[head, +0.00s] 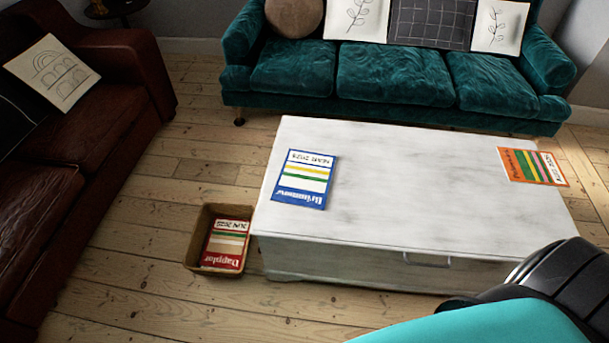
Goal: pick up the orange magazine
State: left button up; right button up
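The orange magazine (532,166) lies flat at the right end of the white coffee table (420,190), near its right edge. It has an orange border and several coloured stripes, with its print upside down to me. Part of my own arm, teal and black, shows at the bottom right, in front of the table's near right corner. No fingertips show, and neither gripper can be made out in the head view.
A blue magazine (304,179) lies at the table's left end. A brown basket (196,245) on the floor holds a red magazine (226,246). A teal sofa (390,75) stands behind the table and a brown leather sofa (75,145) at the left. The table's middle is clear.

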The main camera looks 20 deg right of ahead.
aim_at(520, 166)
jog(key=z, duration=2.35)
